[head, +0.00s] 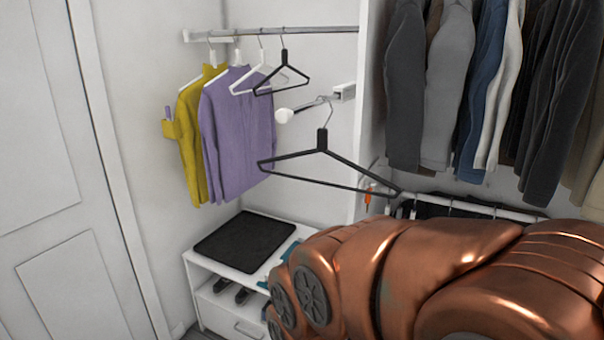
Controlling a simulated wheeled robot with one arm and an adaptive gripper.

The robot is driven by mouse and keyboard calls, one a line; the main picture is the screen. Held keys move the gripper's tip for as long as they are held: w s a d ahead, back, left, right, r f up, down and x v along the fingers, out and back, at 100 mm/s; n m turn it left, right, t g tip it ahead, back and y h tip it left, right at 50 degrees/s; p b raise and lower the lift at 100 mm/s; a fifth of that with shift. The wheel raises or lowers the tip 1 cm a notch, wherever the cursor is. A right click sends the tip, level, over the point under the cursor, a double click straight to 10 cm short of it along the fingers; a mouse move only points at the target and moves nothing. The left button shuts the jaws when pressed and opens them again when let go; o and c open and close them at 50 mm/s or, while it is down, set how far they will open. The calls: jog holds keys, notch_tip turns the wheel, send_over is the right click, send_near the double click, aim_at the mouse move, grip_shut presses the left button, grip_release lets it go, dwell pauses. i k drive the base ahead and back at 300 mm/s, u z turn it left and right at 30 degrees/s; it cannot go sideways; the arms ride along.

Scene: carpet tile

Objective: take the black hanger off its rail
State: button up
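A black hanger (322,150) hangs empty in the middle of the head view. Its metal hook loops up to a short rail (312,104) that runs from a square wall bracket to a white rounded end. The hanger tilts down to the right, and its right tip is close above my copper arm in the picture. A second, smaller-looking black hanger (284,76) hangs empty on the long back rail (290,31). My arm fills the lower right. My gripper does not show, so I cannot see whether it touches anything.
White hangers (262,72), a yellow garment (189,130) and a purple garment (235,140) hang on the back rail. A low white cabinet (228,272) with a black mat (245,241) stands below. Dark and light clothes (446,90) fill the right; a white lower rail (470,206) runs beneath them.

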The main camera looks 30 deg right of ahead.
aim_at(284, 52)
jog(key=z, duration=0.3)
jog(key=k, duration=0.3)
jog(key=u, duration=1.5)
jog(key=i, duration=1.7)
jog(key=z, duration=0.65)
jog(key=i, duration=1.2)
jog(key=z, duration=1)
